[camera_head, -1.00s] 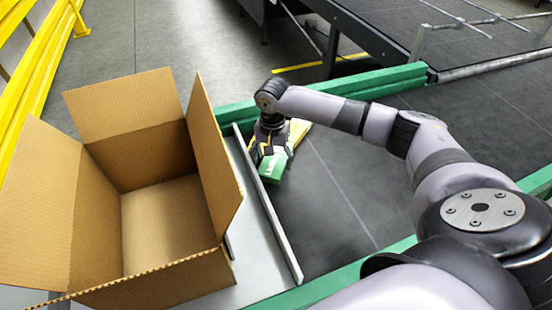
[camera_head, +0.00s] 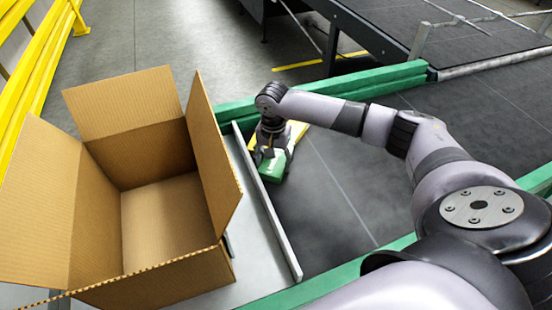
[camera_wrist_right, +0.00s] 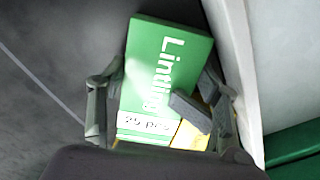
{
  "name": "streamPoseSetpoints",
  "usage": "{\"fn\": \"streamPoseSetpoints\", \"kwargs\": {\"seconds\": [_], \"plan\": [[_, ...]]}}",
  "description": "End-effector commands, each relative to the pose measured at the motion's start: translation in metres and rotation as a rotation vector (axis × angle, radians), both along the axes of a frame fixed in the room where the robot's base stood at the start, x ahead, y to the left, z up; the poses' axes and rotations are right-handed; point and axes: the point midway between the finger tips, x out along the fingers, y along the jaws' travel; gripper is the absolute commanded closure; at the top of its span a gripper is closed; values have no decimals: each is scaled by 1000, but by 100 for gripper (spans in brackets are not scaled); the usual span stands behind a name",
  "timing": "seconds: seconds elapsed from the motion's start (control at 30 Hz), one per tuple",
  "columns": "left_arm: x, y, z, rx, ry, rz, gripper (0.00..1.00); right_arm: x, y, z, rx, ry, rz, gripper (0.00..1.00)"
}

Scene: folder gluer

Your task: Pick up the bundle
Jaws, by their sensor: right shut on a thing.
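The bundle (camera_head: 273,169) is a green and white box with yellow parts. It sits on the dark conveyor belt, close to the metal guide rail. In the right wrist view the bundle (camera_wrist_right: 163,72) shows its green face with white lettering, and yellow shows at its lower right. My right gripper (camera_head: 270,155) reaches down onto the bundle from above. In the wrist view its fingers (camera_wrist_right: 155,108) are on both sides of the bundle, shut on it. I cannot tell whether the bundle is clear of the belt. My left gripper is not in view.
An open, empty cardboard box (camera_head: 165,225) with raised flaps stands to the left of the belt (camera_head: 335,190). The metal guide rail (camera_head: 268,205) runs between them. A green beam (camera_head: 330,95) lies behind the bundle. The belt to the right is clear.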

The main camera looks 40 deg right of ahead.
Motion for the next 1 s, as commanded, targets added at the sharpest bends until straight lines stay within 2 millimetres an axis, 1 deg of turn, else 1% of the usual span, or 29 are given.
{"fn": "streamPoseSetpoints", "kwargs": {"seconds": [0.03,0.13,0.37,0.57,0.77,0.97,1.0], "plan": [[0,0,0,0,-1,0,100,1,0,1,2,-4,1,69],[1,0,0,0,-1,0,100,2,0,2,2,-7,1,74],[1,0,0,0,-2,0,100,3,0,3,1,-9,0,74],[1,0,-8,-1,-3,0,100,3,-5,10,1,-11,-1,74],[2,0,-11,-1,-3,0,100,3,-4,40,1,-12,0,74],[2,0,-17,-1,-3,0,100,3,-4,76,2,-12,-1,74],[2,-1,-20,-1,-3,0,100,-1,-16,71,-2,-6,-7,74]]}}
